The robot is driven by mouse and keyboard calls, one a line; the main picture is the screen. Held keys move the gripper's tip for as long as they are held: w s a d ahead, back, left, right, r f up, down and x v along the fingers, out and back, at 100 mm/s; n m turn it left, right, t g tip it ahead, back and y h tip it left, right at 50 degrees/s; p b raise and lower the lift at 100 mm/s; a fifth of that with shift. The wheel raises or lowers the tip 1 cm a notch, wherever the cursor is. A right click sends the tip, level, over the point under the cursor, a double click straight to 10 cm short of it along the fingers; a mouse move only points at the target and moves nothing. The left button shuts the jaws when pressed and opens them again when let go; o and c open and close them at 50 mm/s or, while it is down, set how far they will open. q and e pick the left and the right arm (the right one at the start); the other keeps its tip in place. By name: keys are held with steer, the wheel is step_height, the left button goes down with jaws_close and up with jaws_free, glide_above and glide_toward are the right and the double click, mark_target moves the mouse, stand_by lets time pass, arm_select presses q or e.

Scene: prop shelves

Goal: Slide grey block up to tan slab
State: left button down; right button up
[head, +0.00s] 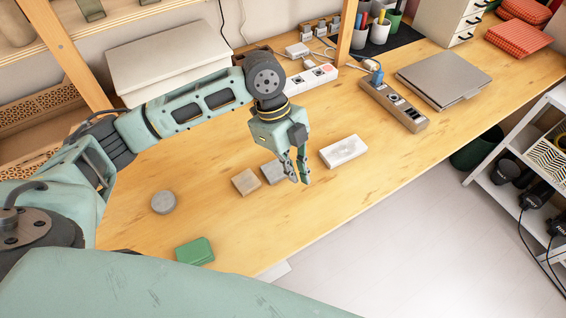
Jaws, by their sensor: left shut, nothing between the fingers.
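The grey block (271,173) lies flat on the wooden table. The tan slab (246,182) lies just left of it, very close; I cannot tell whether their edges touch. My left gripper (299,181) points down, shut and empty, at the right side of the grey block. Its fingers partly cover the block's right edge, and I cannot tell whether they touch it. My right gripper is not in view.
A white marbled block (344,152) lies right of my gripper. A grey round piece (163,202) and a green box (195,251) lie to the left and front left. Power strips (394,105) and a laptop (443,79) are farther back. The table's front edge is close.

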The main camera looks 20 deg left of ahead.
mark_target(275, 171)
arm_select(q)
steer(key=x, duration=0.7)
steer(key=shift+a+f+p, duration=0.2)
steer(key=shift+f+p, duration=0.1)
steer(key=shift+p, duration=0.05)
steer(key=shift+w+a+r+p, duration=0.15)
steer(key=shift+w+a+p, duration=0.1)
steer(key=shift+a, duration=0.35)
steer(key=shift+w+a+r+p, duration=0.15)
steer(key=shift+w+a, duration=0.1)
steer(key=shift+a, duration=0.4)
steer(key=shift+w+a+f, duration=0.15)
steer(key=shift+w+a, duration=0.1)
steer(key=shift+a, duration=0.5)
steer(key=shift+w+a+p, duration=0.4)
steer(key=shift+a+p, duration=0.1)
steer(key=shift+a, duration=0.35)
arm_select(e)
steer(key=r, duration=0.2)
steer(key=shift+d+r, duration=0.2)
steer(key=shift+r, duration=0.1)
